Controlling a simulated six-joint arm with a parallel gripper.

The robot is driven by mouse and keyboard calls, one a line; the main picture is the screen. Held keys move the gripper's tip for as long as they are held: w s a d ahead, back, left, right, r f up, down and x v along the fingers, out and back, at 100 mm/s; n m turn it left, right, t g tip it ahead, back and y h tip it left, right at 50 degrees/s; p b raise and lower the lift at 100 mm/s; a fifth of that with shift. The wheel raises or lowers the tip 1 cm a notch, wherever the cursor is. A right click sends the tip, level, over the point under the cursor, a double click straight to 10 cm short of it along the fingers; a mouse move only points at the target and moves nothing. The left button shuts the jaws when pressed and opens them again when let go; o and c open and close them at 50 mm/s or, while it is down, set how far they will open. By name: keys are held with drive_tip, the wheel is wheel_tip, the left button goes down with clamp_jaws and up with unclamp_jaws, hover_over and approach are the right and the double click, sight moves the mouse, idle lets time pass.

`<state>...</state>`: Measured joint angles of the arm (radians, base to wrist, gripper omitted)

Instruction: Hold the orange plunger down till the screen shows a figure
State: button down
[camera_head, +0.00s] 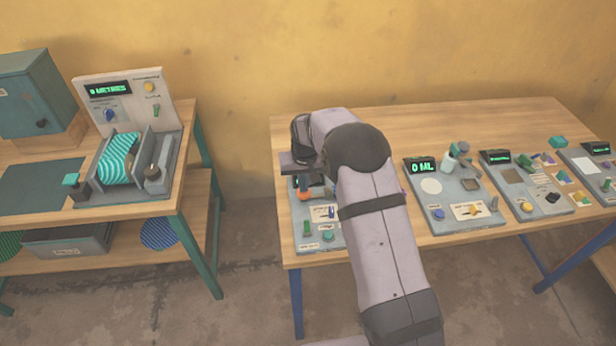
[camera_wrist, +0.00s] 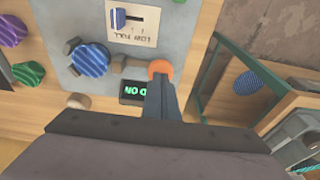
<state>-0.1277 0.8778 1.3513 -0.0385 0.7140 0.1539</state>
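The orange plunger (camera_wrist: 160,68) shows as a round knob on the grey press panel (camera_wrist: 190,30) in the wrist view. It also shows below my gripper in the head view (camera_head: 304,195). My gripper (camera_wrist: 160,84) looks shut, its fingers together as one dark bar, with the tip at the knob and seemingly touching it. How far the plunger is down cannot be told. The small dark screen (camera_wrist: 131,92) beside the fingers shows green characters, upside down and partly hidden by the fingers; I cannot read them fully. A blue striped round part (camera_wrist: 90,60) sits left of the plunger.
A slider (camera_wrist: 118,18) marked low and full is on the same panel. Other panels with screens, one reading 0 ML (camera_head: 421,167), stand to the right on the table. A separate bench with a striped roller (camera_head: 118,158) stands left, across a floor gap.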

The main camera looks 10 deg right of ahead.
drive_tip(key=shift+s+f+b, duration=0.15)
drive_tip(key=shift+f+b, duration=0.25)
drive_tip(key=shift+f, duration=0.45)
idle(3.1)
drive_tip(key=shift+r, duration=0.15)
drive_tip(key=shift+r+p, duration=1.7)
drive_tip(key=shift+r, duration=0.8)
drive_tip(key=shift+s+d+r, duration=0.1)
drive_tip(key=shift+r, duration=0.1)
drive_tip(key=s+d+r, duration=0.2)
drive_tip(key=s, duration=0.9)
drive_tip(key=s+d+r+g, duration=0.1)
drive_tip(key=s+d+r, duration=0.1)
drive_tip(key=s, duration=0.9)
drive_tip(key=s+d+r+g, duration=0.1)
drive_tip(key=s+d+r, duration=0.1)
drive_tip(key=s, duration=0.9)
drive_tip(key=shift+s+d+r, duration=0.15)
drive_tip(key=shift+s+r, duration=0.05)
drive_tip(key=shift+r, duration=0.2)
